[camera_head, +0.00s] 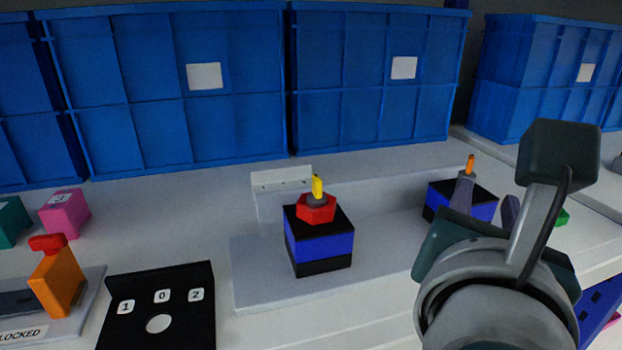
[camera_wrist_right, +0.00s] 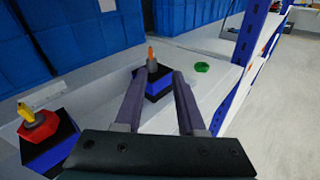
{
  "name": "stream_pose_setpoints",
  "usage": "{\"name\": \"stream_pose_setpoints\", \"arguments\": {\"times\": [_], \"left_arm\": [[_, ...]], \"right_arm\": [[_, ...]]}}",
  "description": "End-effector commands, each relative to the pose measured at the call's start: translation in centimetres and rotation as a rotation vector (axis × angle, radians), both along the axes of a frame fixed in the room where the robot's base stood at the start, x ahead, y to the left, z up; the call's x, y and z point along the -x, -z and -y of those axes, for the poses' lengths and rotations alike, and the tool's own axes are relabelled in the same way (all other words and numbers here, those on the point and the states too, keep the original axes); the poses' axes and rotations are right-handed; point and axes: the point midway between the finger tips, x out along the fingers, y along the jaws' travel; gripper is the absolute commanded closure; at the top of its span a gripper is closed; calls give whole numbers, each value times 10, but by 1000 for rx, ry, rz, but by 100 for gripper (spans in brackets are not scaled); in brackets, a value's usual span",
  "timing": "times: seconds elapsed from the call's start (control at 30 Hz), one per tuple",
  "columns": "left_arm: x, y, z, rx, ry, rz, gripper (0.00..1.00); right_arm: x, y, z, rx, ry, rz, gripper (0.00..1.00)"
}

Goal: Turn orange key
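The orange key (camera_head: 470,164) stands upright on top of a blue and black switch box (camera_head: 482,207) at the right of the head view. In the right wrist view the key (camera_wrist_right: 151,56) shows just beyond the fingertips, nearer the left one, with its box (camera_wrist_right: 158,84) behind and between the fingers. My right gripper (camera_head: 488,200) is open, its two purple-grey fingers apart and pointing at the box; nothing is between them that I can see held. In the head view my right wrist hides part of the box's right side. My left gripper is not in view.
A similar box (camera_head: 320,245) with a red knob and yellow key stands left of it. A green ring (camera_wrist_right: 202,67) lies right of the orange-key box. Large blue crates (camera_head: 375,85) line the back. A black panel (camera_head: 160,308) and orange lever block (camera_head: 57,282) stand left.

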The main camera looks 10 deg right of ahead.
Motion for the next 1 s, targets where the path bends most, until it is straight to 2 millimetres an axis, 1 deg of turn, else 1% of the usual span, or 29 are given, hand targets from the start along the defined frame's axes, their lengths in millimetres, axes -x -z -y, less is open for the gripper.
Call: {"name": "stream_pose_setpoints", "arguments": {"times": [0.03,0.13,0.23,0.33,0.6,0.7,0.83,1.0], "left_arm": [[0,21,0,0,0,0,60],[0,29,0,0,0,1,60],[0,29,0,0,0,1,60],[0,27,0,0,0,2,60],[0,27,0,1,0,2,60],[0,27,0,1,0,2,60],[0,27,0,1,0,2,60],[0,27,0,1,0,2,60]], "right_arm": [[-3,14,-2,63,-12,0,61],[-6,12,-6,152,-24,-4,61],[-10,9,-4,188,-26,-5,61],[-18,6,3,194,-25,-7,61],[-58,6,36,191,-25,-7,61],[-69,7,47,189,-25,-6,61],[-79,7,55,186,-27,-7,61],[-83,8,58,184,-26,-8,61]]}}
